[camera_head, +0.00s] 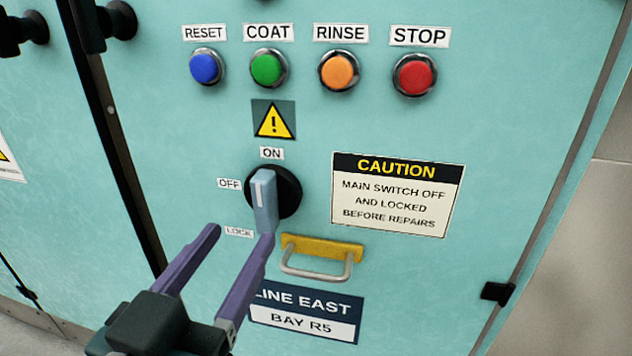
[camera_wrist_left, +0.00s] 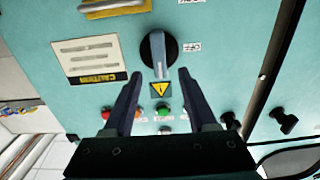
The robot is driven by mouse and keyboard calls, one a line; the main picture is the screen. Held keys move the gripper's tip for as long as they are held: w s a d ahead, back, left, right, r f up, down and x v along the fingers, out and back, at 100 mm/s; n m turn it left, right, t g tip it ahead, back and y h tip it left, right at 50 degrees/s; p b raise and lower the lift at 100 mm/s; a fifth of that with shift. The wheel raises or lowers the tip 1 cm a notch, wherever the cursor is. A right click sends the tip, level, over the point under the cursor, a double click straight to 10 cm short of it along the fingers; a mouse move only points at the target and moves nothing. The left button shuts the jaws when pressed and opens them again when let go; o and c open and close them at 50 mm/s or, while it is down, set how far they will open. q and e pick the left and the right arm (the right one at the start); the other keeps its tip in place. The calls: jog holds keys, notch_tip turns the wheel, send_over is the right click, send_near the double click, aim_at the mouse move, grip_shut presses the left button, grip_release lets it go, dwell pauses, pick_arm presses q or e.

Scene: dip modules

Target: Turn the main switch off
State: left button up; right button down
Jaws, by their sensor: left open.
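The main switch is a round black dial (camera_head: 288,190) with a light blue handle (camera_head: 264,197) on a teal cabinet door. The handle stands nearly upright, its white mark towards the ON label (camera_head: 271,153). The OFF label (camera_head: 230,184) is left of the dial and the LOCK label (camera_head: 239,232) lower left. My left gripper (camera_head: 241,234) is open and empty below the dial, its right fingertip overlapping the handle's lower end in the head view. In the upside-down wrist view, the handle (camera_wrist_left: 158,52) lines up between the two fingers (camera_wrist_left: 158,74). Contact cannot be told. My right gripper is out of view.
Blue (camera_head: 206,67), green (camera_head: 268,69), orange (camera_head: 339,71) and red (camera_head: 414,75) buttons sit above. A metal pull handle (camera_head: 316,275) on a yellow plate (camera_head: 322,248) juts out at the lower right of the dial. A caution sign (camera_head: 395,194) is flat on the door.

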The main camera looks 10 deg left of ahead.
aim_at(260, 205)
pick_arm(q)
jog(key=w+b, duration=0.1)
jog(key=w, duration=0.7)
jog(key=shift+w+d+b, duration=0.2)
jog(key=shift+w+b, duration=0.1)
jog(key=shift+b, duration=0.05)
grip_shut()
